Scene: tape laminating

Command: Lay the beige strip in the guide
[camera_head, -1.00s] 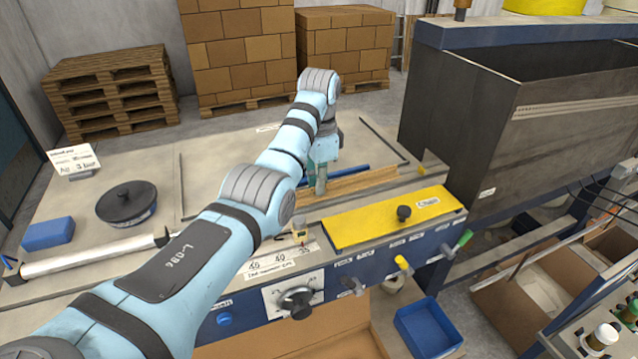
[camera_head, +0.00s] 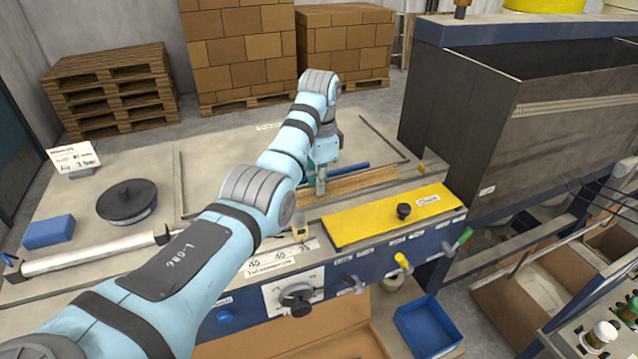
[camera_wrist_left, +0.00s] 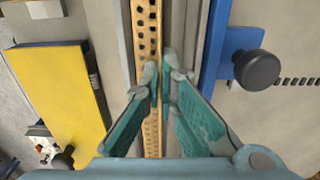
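A long beige strip (camera_head: 362,185) lies along the bench behind the yellow plate. In the left wrist view, a beige band with rows of holes (camera_wrist_left: 146,38) runs up the picture beside a grey rail, with a narrow plain brown band to its right. I cannot tell strip from guide bed for certain here. My left gripper (camera_head: 321,190) points down at the strip's left part. In the wrist view its teal fingers (camera_wrist_left: 165,78) converge to a narrow gap over the band's right edge. Whether they pinch the strip is unclear. My right gripper is out of view.
A yellow plate (camera_head: 385,219) with a black knob lies in front of the strip. A blue bar (camera_head: 348,175) lies behind it. A black round weight (camera_head: 127,202) and blue block (camera_head: 48,232) stand left. A dark metal tank (camera_head: 455,130) rises on the right.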

